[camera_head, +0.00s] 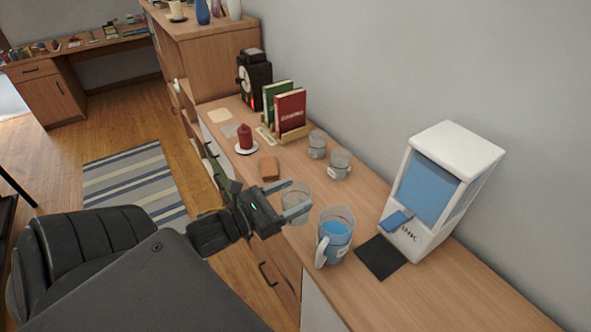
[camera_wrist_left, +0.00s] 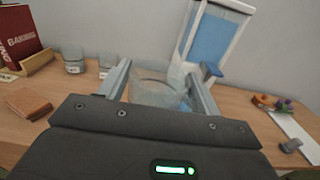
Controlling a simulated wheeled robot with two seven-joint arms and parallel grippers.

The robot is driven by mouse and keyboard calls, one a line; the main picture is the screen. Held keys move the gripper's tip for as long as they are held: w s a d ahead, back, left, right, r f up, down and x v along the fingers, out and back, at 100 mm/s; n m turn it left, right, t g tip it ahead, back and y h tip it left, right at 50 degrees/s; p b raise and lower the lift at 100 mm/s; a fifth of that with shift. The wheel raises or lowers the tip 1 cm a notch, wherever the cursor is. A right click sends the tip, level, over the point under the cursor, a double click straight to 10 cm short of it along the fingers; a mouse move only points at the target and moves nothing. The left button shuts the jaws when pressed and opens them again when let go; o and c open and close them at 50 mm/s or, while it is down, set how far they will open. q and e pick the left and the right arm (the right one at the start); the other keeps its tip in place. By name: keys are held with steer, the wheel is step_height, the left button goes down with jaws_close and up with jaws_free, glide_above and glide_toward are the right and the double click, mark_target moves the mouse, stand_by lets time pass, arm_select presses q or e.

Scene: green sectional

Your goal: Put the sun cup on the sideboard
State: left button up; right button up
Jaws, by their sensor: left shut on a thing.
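My left gripper (camera_head: 290,203) is shut on a clear cup (camera_head: 296,191), with one finger on each side of it. The held cup also shows between the fingers in the left wrist view (camera_wrist_left: 152,90). It is near the front edge of the sideboard (camera_head: 480,292); I cannot tell whether it touches the top. Two similar cups, one grey-banded cup (camera_head: 317,146) and another (camera_head: 340,163), stand further back near the wall. No sun picture is readable on any cup. My right gripper is out of view.
A clear jug of blue liquid (camera_head: 336,240) stands close to the right of the held cup.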

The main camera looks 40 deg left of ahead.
arm_select(q)
steer(key=w+a+f+b, duration=0.2)
steer(key=w+f+b, duration=0.1)
steer(key=f, duration=0.1)
steer(key=w+a+f+b, duration=0.3)
steer(key=w+f, duration=0.1)
steer(key=w+a+f+b, duration=0.3)
steer(key=f, duration=0.1)
steer(key=shift+w+a+f, duration=0.1)
steer(key=shift+w+f, duration=0.05)
steer(key=shift+w, duration=0.25)
steer(key=shift+f, duration=0.4)
steer(key=shift+r, duration=0.1)
steer(key=o, duration=0.5)
steer(key=shift+b, duration=0.3)
steer(key=o, duration=0.5)
steer(key=shift+r+p, duration=0.1)
steer(key=shift+p, duration=0.2)
steer(key=shift+b+v, duration=0.85)
steer(key=shift+v, duration=5.15)
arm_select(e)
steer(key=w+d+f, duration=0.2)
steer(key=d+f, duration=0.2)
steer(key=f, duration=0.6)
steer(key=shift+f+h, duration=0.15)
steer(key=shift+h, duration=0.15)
